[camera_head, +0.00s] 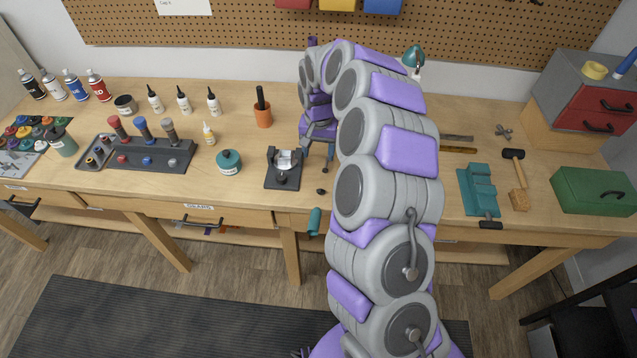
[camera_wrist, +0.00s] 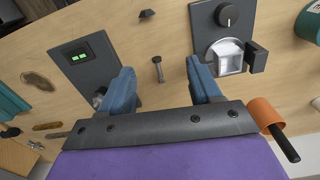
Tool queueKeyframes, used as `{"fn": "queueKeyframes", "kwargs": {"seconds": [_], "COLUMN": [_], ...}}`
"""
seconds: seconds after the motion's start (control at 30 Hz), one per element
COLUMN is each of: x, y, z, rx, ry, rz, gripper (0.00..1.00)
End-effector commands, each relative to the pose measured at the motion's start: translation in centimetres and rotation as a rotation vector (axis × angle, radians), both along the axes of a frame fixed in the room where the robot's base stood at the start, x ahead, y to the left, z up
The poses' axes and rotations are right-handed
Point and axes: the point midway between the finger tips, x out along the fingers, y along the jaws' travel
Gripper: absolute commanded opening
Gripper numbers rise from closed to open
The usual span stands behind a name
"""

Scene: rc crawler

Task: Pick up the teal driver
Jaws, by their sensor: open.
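A short teal cylinder with a dark end, which looks like the handle of the teal driver (camera_head: 314,222), shows in the head view at the front edge of the bench. It appears to stick out past the edge; its shaft is not clear. I do not see it in the wrist view. My gripper (camera_wrist: 160,68) is open and empty, pointing down over the bench. In the head view it is farther back than the teal handle, partly hidden by my arm. A small dark bolt-like piece (camera_wrist: 157,70) lies on the bench between the fingers in the wrist view.
A black stand with a silver cradle (camera_head: 284,167) is left of my gripper. A black device with a green display (camera_wrist: 85,60) is on the other side. An orange cup (camera_head: 262,115) stands behind. A teal pot (camera_head: 229,162) and teal vise (camera_head: 479,188) are farther out.

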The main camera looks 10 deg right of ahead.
Motion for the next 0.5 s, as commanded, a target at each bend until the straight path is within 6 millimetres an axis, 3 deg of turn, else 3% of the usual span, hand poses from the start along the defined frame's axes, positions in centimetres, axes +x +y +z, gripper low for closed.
{"fn": "queueKeyframes", "kwargs": {"seconds": [0.2, 0.5], "x": [-0.1, -0.1], "y": [-0.6, 0.3], "z": [-4.3, -6.3], "rx": [0.006, -0.003], "ry": [0.001, -0.002], "rz": [0.000, 0.000], "gripper": [0.63, 0.63]}}
